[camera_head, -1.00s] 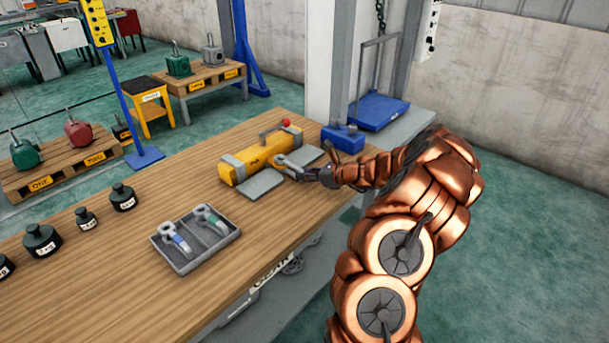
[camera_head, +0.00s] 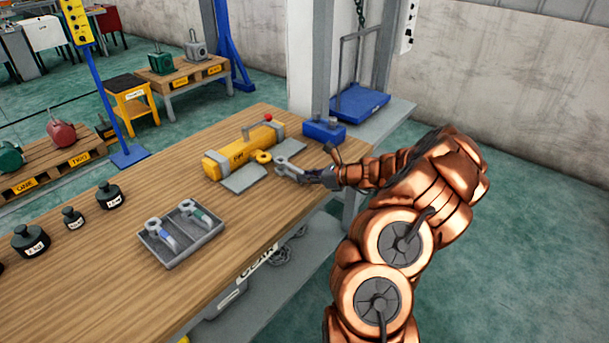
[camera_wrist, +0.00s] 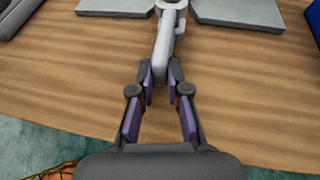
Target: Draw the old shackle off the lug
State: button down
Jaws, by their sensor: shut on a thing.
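The old shackle (camera_head: 287,167) is grey and in the jaws of my gripper (camera_head: 308,174), over the bench's far right part. In the wrist view the shackle (camera_wrist: 164,48) runs up and away from between the fingertips of my gripper (camera_wrist: 160,84), its far end cut by the top edge. The lug (camera_head: 263,157) is a yellow round eye on the front side of the yellow hoist body (camera_head: 238,149). The shackle's far end is just right of the lug and looks clear of it, with a small gap.
Grey flat plates (camera_head: 245,178) lie on either side of the lug. A grey tray (camera_head: 152,249) with two other shackles is nearer on the wooden bench (camera_head: 225,250). A blue block (camera_head: 323,132) stands behind the gripper. Black weights (camera_head: 110,196) stand at left.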

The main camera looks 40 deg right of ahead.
jog(key=shift+a, duration=0.1)
jog(key=c, duration=1.1)
grip_release()
jog(key=shift+w, duration=0.1)
jog(key=shift+o, duration=0.2)
jog(key=v, duration=1.2)
jog(key=shift+a, duration=0.1)
